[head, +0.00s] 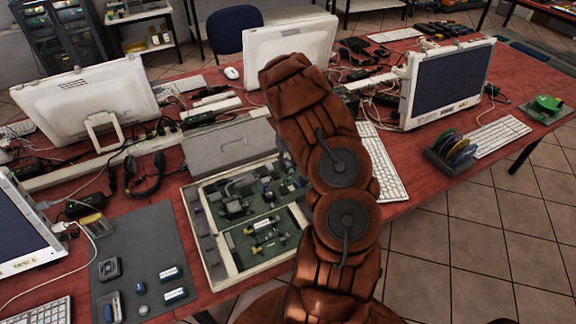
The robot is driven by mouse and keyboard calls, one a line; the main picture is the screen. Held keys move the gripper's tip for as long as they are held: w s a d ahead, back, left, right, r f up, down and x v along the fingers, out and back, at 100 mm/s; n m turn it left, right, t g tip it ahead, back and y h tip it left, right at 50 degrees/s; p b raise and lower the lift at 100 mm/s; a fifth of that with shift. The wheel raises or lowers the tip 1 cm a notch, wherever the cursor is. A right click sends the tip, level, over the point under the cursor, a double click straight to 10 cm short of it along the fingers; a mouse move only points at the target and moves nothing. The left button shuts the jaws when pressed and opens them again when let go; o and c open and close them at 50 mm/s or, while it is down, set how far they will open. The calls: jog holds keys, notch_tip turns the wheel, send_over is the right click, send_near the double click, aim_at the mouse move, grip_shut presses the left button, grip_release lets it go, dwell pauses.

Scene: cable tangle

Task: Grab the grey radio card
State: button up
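I cannot single out the grey radio card with certainty; the small parts are too small to identify. An open case (222,284) with a pale rim holds several small grey, dark and brass-coloured parts on green lining. A grey mat (150,232) to its left carries several small items: a dark square part (109,268), two white-labelled blocks (170,273) (175,295) and a few smaller pieces. My brown arm rises in front of the case and hides its right side. My gripper does not show, so its opening and any hold are unseen.
The red table (400,222) is crowded with monitors, keyboards and tangled cables. A headset (146,175) lies behind the mat. A rack of coloured discs (455,155) stands right of my arm, near a white keyboard (500,137). Tiled floor is open at the lower right.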

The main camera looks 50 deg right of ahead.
jog(key=c, duration=0.5)
jog(key=shift+o, duration=0.2)
jog(key=shift+r, duration=0.15)
